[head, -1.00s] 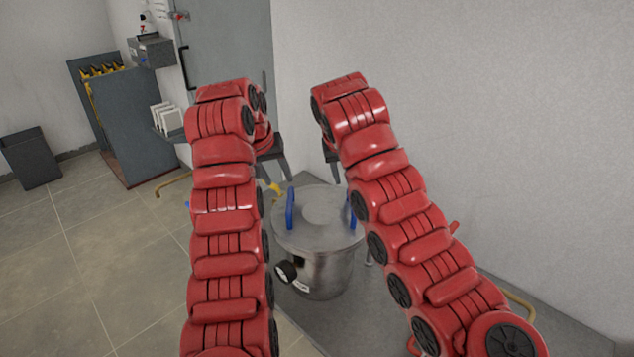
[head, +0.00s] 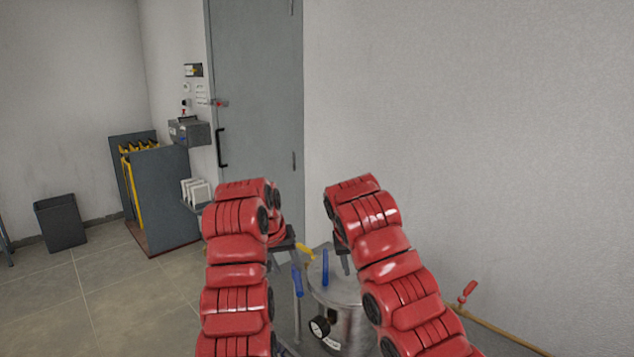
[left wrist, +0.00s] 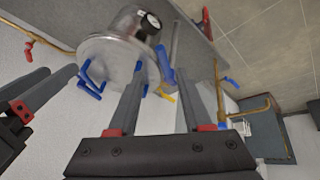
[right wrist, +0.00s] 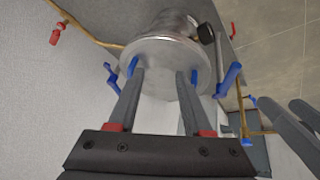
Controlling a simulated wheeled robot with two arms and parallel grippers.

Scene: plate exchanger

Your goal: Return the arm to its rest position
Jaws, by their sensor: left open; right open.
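Both my red arms reach forward over a steel pot (head: 338,302) with a flat lid, blue handles and a round gauge (head: 319,327). My left gripper (head: 294,262) is open and empty beside the pot in the head view. My right gripper (head: 345,262) is open, partly hidden behind its own arm. The left wrist view shows the left fingers (left wrist: 158,78) apart, with the pot (left wrist: 128,22) beyond. The right wrist view shows the right fingers (right wrist: 160,76) apart, overlapping the pot (right wrist: 172,30); I cannot tell whether they touch it.
A grey door (head: 258,100) and a plain wall (head: 460,120) stand behind. A dark rack (head: 160,195) with yellow-edged parts, a wall box (head: 190,132) and a bin (head: 61,222) are at left. A brass pipe (head: 505,338) with a red lever runs at lower right. Floor at lower left is clear.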

